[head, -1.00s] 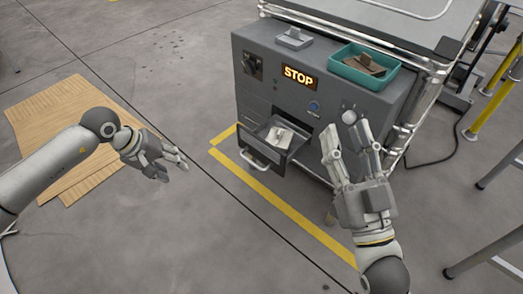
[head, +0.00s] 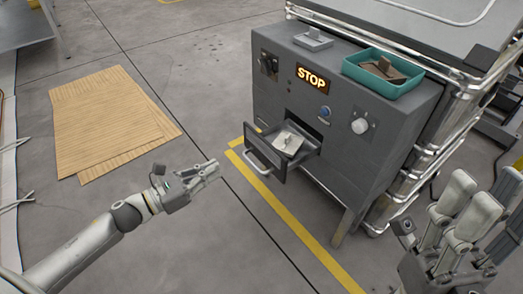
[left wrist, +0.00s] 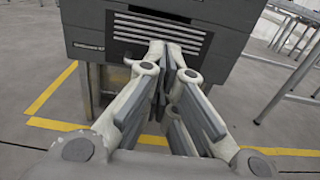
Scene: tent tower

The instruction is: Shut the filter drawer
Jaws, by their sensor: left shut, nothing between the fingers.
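The filter drawer (head: 265,157) sticks out of the front of the grey machine, open, with a bar handle on its face. A pale, crumpled-looking piece (head: 289,142) lies inside it. My left gripper (head: 216,168) is shut and empty, to the left of the drawer and apart from it. In the left wrist view its fingers (left wrist: 170,62) come together in front of a grey slotted panel; I cannot make out the drawer there. My right gripper (head: 488,195) is at the right edge, empty, its fingers apart, away from the drawer.
The grey machine (head: 345,160) carries a lit STOP sign (head: 311,79), knobs and a blue button. A teal tray (head: 383,84) and a small grey tray (head: 313,40) sit on top. Cardboard sheets (head: 105,120) lie on the floor at left. Floor before the drawer is clear.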

